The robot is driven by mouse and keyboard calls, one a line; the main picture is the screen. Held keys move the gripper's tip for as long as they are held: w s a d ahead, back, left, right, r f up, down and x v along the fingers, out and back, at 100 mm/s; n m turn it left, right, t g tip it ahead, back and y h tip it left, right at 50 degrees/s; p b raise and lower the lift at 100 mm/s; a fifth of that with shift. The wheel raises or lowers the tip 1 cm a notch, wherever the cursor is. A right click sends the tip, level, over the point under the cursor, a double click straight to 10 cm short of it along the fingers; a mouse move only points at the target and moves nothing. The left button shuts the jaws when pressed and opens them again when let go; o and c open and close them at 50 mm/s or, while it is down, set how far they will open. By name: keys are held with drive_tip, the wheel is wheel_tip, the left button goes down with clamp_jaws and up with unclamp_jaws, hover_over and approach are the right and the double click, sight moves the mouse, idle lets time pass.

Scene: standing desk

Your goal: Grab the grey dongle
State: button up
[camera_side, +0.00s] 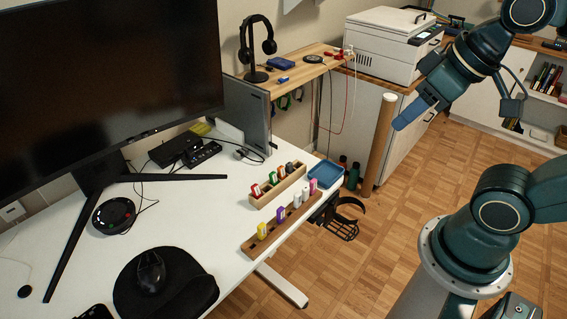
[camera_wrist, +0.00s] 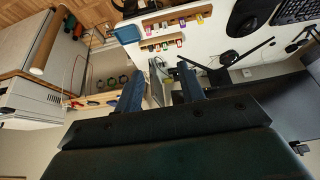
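The grey dongle (camera_side: 290,168) stands upright in the rear wooden holder (camera_side: 262,201), at the end nearest the blue tray, beside red and green dongles. The same holder shows small in the wrist view (camera_wrist: 165,48), where I cannot clearly pick out the grey dongle. My gripper (camera_side: 408,118) is up in the air to the right of the desk, well apart from the holders. In the wrist view its two blue fingers (camera_wrist: 160,70) are spread with nothing between them.
A front wooden holder (camera_side: 254,248) carries yellow, purple, white and pink dongles. A blue tray (camera_side: 325,174) lies at the desk edge. A cardboard tube (camera_side: 379,145) stands near my gripper, before the printer (camera_side: 388,45). The monitor (camera_side: 105,70) fills the left.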

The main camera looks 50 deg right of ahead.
drive_tip(key=shift+w, duration=0.1)
drive_tip(key=w+d+m+g+y, duration=0.3)
drive_tip(key=w+m, duration=0.7)
drive_tip(key=w, duration=1.3)
drive_tip(key=w+d+f+m+g, duration=0.2)
drive_tip(key=w+d+f+m, duration=0.2)
drive_tip(key=f, duration=0.6)
drive_tip(key=w+d+f+m+g+y, duration=0.1)
drive_tip(key=w+d+f+m, duration=0.3)
drive_tip(key=f, duration=0.6)
drive_tip(key=w+d+g, duration=0.1)
drive_tip(key=w+d, duration=0.1)
drive_tip(key=shift+w+m+y, duration=0.3)
drive_tip(key=shift+f, duration=0.1)
drive_tip(key=shift+x, duration=4.2)
